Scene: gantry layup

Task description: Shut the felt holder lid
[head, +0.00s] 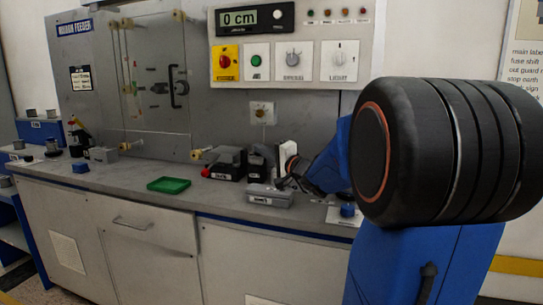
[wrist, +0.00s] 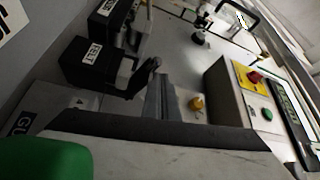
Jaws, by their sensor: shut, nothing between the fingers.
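The felt holder is a black box with a white FELT label (wrist: 90,53) in the wrist view. Its front part shows a pale inside, and a dark flap (wrist: 147,74), seemingly its lid, stands tilted up at the side nearer my gripper. My gripper (head: 284,183) is shut and empty, just right of the holder and near the grey box. In the wrist view its closed fingers (wrist: 164,95) are beside the flap; I cannot tell whether they touch.
Another black box (head: 226,167) stands left of the holder. A grey labelled box (head: 270,196) sits in front. A green tray (head: 169,185) lies farther left on the bench (head: 125,172). The control panel (head: 292,45) is on the wall above. Bench surface around the tray is clear.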

